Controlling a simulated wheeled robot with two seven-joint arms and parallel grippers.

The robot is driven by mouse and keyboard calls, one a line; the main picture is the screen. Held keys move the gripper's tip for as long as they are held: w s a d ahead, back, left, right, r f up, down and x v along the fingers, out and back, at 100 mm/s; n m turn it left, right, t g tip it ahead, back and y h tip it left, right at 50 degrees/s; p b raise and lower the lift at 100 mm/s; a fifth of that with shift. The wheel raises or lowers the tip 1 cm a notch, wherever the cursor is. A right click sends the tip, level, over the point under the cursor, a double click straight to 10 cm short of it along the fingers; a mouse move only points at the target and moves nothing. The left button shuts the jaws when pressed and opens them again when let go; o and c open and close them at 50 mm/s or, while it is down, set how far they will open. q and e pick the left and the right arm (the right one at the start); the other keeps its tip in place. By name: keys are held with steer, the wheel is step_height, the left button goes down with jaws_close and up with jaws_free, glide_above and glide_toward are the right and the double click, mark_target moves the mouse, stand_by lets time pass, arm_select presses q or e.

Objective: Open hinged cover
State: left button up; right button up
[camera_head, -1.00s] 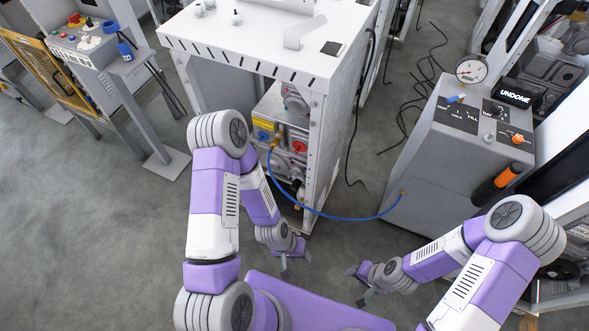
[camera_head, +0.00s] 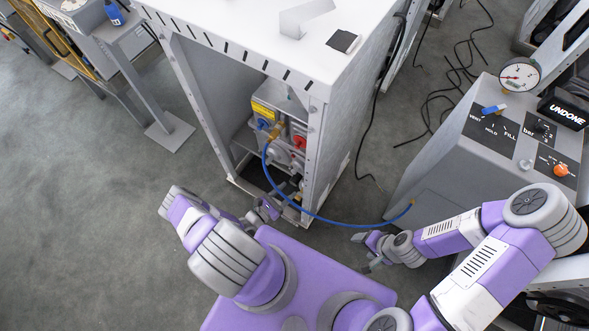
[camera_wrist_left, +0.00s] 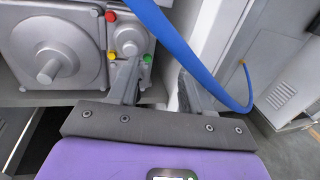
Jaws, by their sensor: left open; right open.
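The white cabinet (camera_head: 240,50) stands open at its front. Inside it is a grey dispenser unit (camera_head: 290,128) with yellow, blue and red parts. I cannot tell which part is the hinged cover. In the left wrist view, a large round grey housing (camera_wrist_left: 62,55) and a smaller round boss (camera_wrist_left: 130,38) with red, yellow and green dots face me. My left gripper (camera_wrist_left: 158,88) is open just in front of the smaller boss, its fingers apart with nothing between them. In the head view it is low at the cabinet opening (camera_head: 282,203). My right gripper (camera_head: 364,252) is open and empty near the floor.
A blue hose (camera_head: 340,223) runs from the cabinet to a grey control console (camera_head: 470,150) with a gauge (camera_head: 519,75); it passes close beside my left gripper (camera_wrist_left: 185,45). Black cables (camera_head: 455,70) lie on the floor. Open floor (camera_head: 80,220) is at the left.

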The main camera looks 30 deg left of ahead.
mark_target(293, 173)
arm_select(q)
steer(key=w+y, duration=0.1)
steer(key=w, duration=0.1)
steer(key=w+a+n, duration=0.1)
steer(key=w, duration=0.2)
steer(key=w+a+f+y+b, duration=0.1)
steer(key=w, duration=0.1)
steer(key=shift+w+n+t+y, duration=0.2)
steer(key=shift+n+t+y, duration=0.1)
steer(key=shift+n+t, duration=0.1)
jaws_close()
